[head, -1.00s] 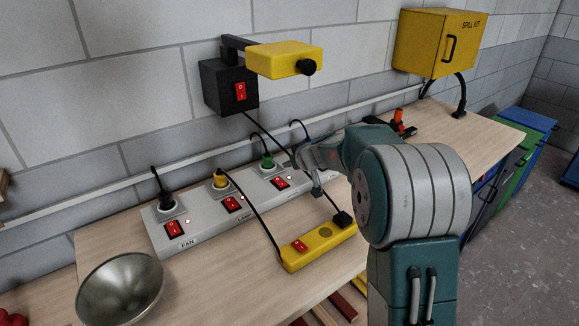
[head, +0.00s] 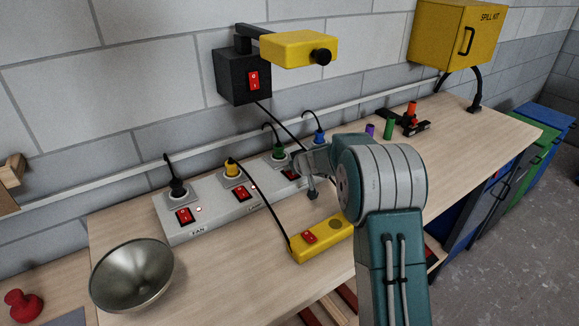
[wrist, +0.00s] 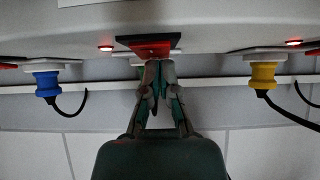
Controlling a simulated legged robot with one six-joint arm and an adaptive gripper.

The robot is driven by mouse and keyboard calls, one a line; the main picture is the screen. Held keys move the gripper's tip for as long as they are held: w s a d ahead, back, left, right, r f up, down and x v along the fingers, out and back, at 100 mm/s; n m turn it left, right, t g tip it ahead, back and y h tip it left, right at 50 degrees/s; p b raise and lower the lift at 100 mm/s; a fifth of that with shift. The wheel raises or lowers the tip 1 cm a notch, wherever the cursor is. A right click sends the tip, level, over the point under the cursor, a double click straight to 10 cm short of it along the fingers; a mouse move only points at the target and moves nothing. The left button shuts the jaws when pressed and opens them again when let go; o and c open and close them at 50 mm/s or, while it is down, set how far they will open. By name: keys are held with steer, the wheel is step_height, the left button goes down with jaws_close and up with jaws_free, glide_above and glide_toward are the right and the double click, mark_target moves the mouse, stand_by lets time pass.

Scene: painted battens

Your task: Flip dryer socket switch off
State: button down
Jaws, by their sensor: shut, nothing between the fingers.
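The grey power strip (head: 220,207) lies on the bench with several plugs, red switches and small lamps. Its labels FAN and LAMP show; I read no dryer label, and the right end is behind my arm. My gripper (wrist: 157,66) is shut and empty. In the wrist view, which is upside down, its fingertips are at the red switch (wrist: 148,50) in front of the green plug; contact cannot be told. This switch also shows partly in the head view (head: 290,174). A red lamp (wrist: 105,48) beside it is lit. The green plug (head: 279,152) is mostly hidden in the wrist view.
A yellow plug (wrist: 263,75) and a blue plug (wrist: 46,84) flank my gripper. A yellow power strip (head: 322,239) lies in front, its black cable crossing the grey strip. A black switch box (head: 244,77) with a yellow unit is on the wall. A metal bowl (head: 132,275) stands left.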

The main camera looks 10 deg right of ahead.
steer(key=shift+w+f, duration=0.1)
steer(key=shift+f, duration=0.2)
steer(key=shift+s+d+f, duration=0.1)
steer(key=shift+s+d, duration=0.05)
steer(key=shift+s, duration=0.25)
steer(key=shift+s+d+f, duration=0.1)
steer(key=shift+s+d, duration=0.05)
steer(key=shift+s, duration=0.35)
steer(key=v, duration=1.1)
steer(key=shift+r, duration=0.45)
steer(key=shift+s+d, duration=0.1)
steer(key=shift+s, duration=0.05)
